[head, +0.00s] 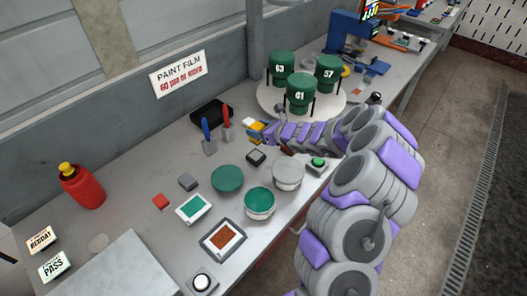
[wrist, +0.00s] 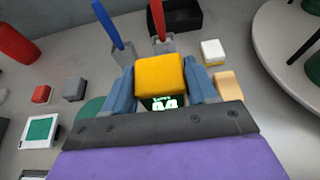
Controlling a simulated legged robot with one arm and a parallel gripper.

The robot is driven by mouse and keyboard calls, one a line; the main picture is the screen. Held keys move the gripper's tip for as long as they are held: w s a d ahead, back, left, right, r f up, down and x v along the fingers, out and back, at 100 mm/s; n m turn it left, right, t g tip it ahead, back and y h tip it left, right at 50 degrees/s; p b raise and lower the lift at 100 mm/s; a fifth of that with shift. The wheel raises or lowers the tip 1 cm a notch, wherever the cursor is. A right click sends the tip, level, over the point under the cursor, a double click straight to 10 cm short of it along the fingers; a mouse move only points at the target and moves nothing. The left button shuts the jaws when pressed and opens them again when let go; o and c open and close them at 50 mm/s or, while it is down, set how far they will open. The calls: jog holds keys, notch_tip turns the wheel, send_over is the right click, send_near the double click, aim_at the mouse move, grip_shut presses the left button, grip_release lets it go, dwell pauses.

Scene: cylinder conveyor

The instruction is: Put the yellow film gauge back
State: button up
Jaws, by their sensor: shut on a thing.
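My gripper (wrist: 163,88) is shut on the yellow film gauge (wrist: 160,73), one blue-grey finger on each side of it. The gauge is a rounded yellow block with a small lit green display at its near end; the digits are not clearly readable. In the head view my gripper (head: 259,130) is over the bench, left of the round turntable, and the gauge is mostly hidden there. A black open tray (head: 208,113) lies beyond it, at the back of the bench; it also shows in the wrist view (wrist: 182,14).
A blue pen (head: 206,130) and a red pen (head: 226,119) stand in grey holders near my gripper. A white-and-yellow block (wrist: 213,52) is close by on the right. The white turntable (head: 265,97) carries several green cans. Round green lids and a framed brown panel (head: 222,240) lie nearer.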

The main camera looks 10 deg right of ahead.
notch_tip(320, 180, down, 8)
jog(key=shift+f+b, duration=0.25)
jog(key=shift+b, duration=0.7)
jog(key=shift+r, duration=0.1)
jog(key=o, duration=1.2)
